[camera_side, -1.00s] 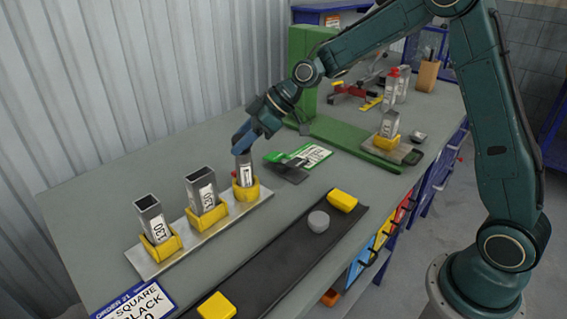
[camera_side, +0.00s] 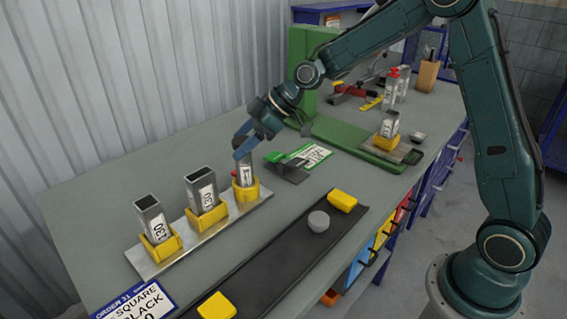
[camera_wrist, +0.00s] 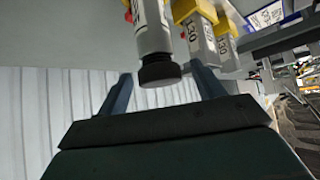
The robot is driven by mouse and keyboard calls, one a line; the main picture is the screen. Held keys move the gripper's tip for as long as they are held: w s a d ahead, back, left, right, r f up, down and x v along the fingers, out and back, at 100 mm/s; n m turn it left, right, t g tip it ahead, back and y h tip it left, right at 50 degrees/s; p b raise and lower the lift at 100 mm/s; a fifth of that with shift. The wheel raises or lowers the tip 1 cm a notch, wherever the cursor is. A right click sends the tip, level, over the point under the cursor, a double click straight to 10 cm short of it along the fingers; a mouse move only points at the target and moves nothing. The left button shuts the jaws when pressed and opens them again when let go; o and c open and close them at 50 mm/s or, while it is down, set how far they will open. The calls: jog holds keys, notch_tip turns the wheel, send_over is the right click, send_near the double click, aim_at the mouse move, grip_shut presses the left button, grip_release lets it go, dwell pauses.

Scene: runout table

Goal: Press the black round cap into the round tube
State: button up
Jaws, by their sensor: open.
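The round tube (camera_side: 244,175) stands upright in the yellow holder at the right end of the metal rack, with a white label on it. In the wrist view the tube (camera_wrist: 151,28) hangs upside down in the picture. The black round cap (camera_wrist: 160,73) sits at the tube's mouth, in line with it. Its rim shows outside the tube; how deep it sits I cannot tell. My gripper (camera_side: 241,148) is open just above the tube. In the wrist view my gripper (camera_wrist: 163,78) has one finger on each side of the cap, both clear of it.
Two square tubes (camera_side: 152,220) (camera_side: 203,190) stand in the rack's other yellow holders. A dark strip (camera_side: 265,272) in front carries yellow blocks (camera_side: 342,201) and a grey round piece (camera_side: 318,221). A green-and-white card (camera_side: 305,157) lies right of the tube. A green fixture (camera_side: 345,140) stands behind.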

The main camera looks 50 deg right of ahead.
jog(key=v, duration=1.3)
jog(key=shift+r, duration=0.2)
jog(key=shift+s, duration=0.1)
jog(key=shift+c, duration=0.5)
jog(key=shift+w+f, duration=0.2)
jog(key=shift+w, duration=0.05)
jog(key=c, duration=1.1)
jog(key=shift+w+d+f+g+h, duration=0.1)
jog(key=shift+w+f+g+h, duration=0.1)
jog(key=shift+g+h, duration=0.1)
grip_shut()
jog(key=n+g+h, duration=0.1)
jog(key=g+h, duration=0.4)
jog(key=h, duration=0.1)
send_near(242, 140)
jog(key=shift+w+d+f, duration=0.3)
jog(key=shift+d+f, duration=0.05)
jog(key=shift+f, duration=0.1)
jog(key=shift+s+a+r, duration=0.1)
jog(key=shift+a+r, duration=0.05)
jog(key=shift+a, duration=0.3)
